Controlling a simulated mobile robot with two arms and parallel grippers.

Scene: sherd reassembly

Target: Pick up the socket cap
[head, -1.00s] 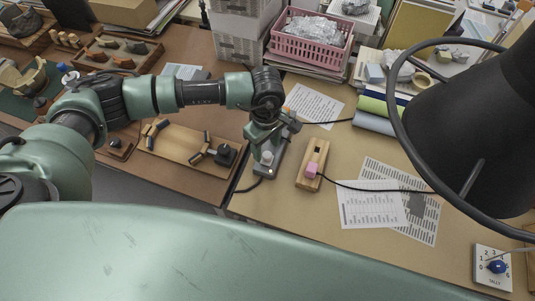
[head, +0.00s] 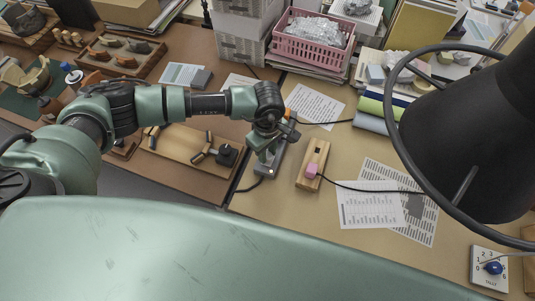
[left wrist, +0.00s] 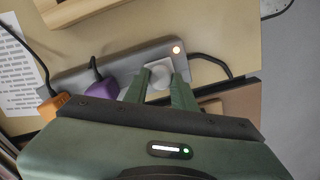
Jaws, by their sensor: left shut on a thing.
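The socket cap (left wrist: 159,72) is white with a round knob, at the strip's end near the lit lamp in the left wrist view. My left gripper (left wrist: 161,84) is shut on the cap's knob, one finger on each side. In the head view the left gripper (head: 266,157) points down over the grey power strip (head: 273,172), and hides the cap there. The strip also shows in the left wrist view (left wrist: 125,64). I cannot tell whether the cap is still seated in it. My right gripper is not in view.
A purple plug (left wrist: 99,88) and an orange plug (left wrist: 53,106) sit in the strip beside the cap. A wooden block (head: 314,160) with a pink piece (head: 311,171) lies to its right. A black lamp (head: 470,130) stands at the right. Printed sheets (head: 372,204) lie on the desk.

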